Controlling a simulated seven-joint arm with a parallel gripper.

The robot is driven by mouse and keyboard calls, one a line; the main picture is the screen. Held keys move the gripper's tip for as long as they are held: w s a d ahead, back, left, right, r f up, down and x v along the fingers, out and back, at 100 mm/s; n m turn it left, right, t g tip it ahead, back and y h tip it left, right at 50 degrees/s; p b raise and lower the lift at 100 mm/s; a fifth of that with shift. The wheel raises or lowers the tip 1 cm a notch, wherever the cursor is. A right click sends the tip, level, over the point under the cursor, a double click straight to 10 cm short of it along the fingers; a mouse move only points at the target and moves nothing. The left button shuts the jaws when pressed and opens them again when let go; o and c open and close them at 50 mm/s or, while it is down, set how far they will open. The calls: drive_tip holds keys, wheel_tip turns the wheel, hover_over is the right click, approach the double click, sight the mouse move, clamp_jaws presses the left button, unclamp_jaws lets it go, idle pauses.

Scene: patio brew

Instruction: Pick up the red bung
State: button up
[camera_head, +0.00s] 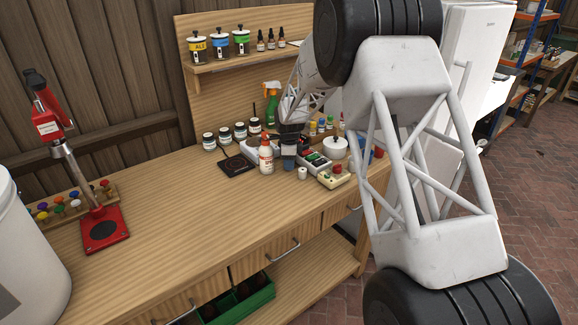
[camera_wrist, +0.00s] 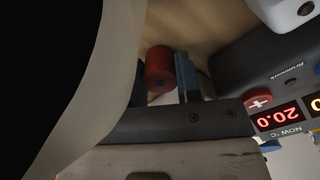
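A red cylinder, which looks like the red bung (camera_wrist: 159,68), shows in the wrist view just left of a blue-grey finger of my gripper (camera_wrist: 187,76). Whether the two touch is unclear. In the head view my gripper (camera_head: 289,152) points down low over the bench, between the white bottle and the controller. I cannot make out the bung in that view.
A white bottle with a red top (camera_head: 266,157) stands left of my gripper. A dark controller with a lit display (camera_wrist: 279,116) is close on the right. The bench's left middle is clear.

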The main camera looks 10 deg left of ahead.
drive_tip(key=c, duration=0.3)
drive_tip(key=shift+c, duration=0.2)
drive_tip(key=shift+r, duration=5)
